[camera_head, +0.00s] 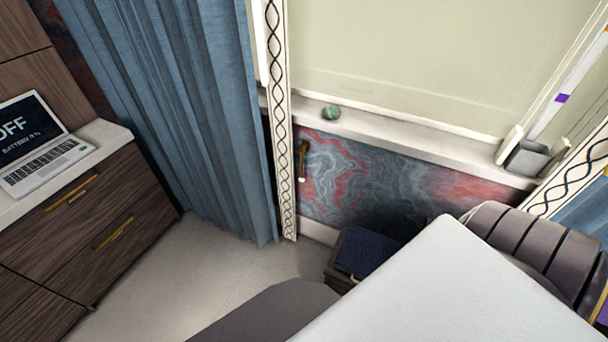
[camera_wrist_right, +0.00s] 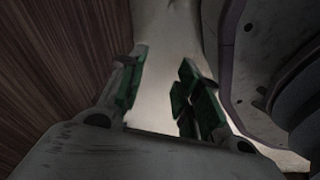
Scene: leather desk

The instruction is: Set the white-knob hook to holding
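A brass hook (camera_head: 302,160) with a white knob at its lower end is on the red-and-blue marbled wall panel (camera_head: 370,185). It sits below the window sill, just right of the patterned curtain trim. It is small here, and I cannot tell its exact setting. Neither gripper shows in the head view. In the right wrist view my right gripper (camera_wrist_right: 161,68) has its two green-padded fingers apart with nothing between them. Pale floor shows beyond the fingers. The hook is not in the right wrist view.
A blue curtain (camera_head: 170,100) hangs left of the hook. A wooden drawer cabinet (camera_head: 95,235) with a laptop (camera_head: 40,140) stands at the left. The sill (camera_head: 400,130) holds a small green object (camera_head: 331,112) and a grey container (camera_head: 528,158). A dark box (camera_head: 365,250) stands below.

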